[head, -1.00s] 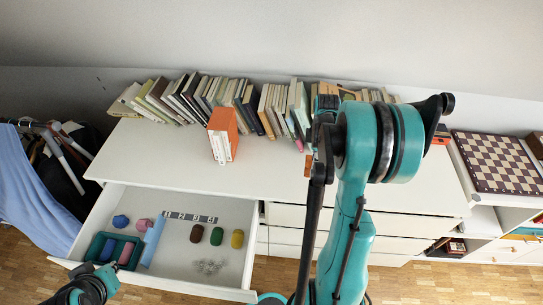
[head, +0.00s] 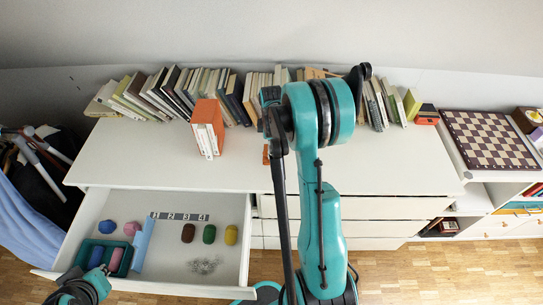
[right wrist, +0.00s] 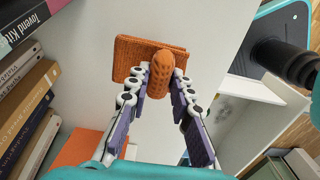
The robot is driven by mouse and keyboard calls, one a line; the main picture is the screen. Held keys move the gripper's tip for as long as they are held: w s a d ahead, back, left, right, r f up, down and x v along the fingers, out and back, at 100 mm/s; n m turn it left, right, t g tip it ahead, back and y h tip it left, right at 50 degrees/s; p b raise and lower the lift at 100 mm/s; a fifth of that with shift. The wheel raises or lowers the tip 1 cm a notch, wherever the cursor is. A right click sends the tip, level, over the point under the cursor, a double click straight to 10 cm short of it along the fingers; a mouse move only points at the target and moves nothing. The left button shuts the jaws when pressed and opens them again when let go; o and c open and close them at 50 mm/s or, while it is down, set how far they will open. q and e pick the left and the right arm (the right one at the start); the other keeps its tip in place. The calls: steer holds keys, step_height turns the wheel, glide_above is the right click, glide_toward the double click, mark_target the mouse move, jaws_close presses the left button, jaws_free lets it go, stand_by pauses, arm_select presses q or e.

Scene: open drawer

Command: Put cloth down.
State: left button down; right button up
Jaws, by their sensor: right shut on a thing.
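My right gripper (right wrist: 162,85) is shut on a folded orange-brown cloth (right wrist: 128,58) in the right wrist view. A rounded fold of it bulges between the fingertips, and the flat part spreads behind them. The cloth is over the white cabinet top (head: 120,165); I cannot tell whether it touches it. In the head view a small orange bit of the cloth (head: 265,154) shows beside my right arm, which hides the right gripper. My left gripper (head: 85,286) is low at the left, by the open drawer's front edge; its fingers are not clear.
An orange book (head: 208,128) stands on the cabinet top before a row of books (head: 170,95). The open drawer (head: 165,265) holds a teal tray, a blue bar and several small coloured things. A chessboard (head: 490,140) lies at the right. The cabinet top's left part is clear.

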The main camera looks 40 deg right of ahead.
steer(key=shift+f+b, duration=0.45)
steer(key=shift+f, duration=1.1)
steer(key=o, duration=0.8)
steer(key=shift+f, duration=0.1)
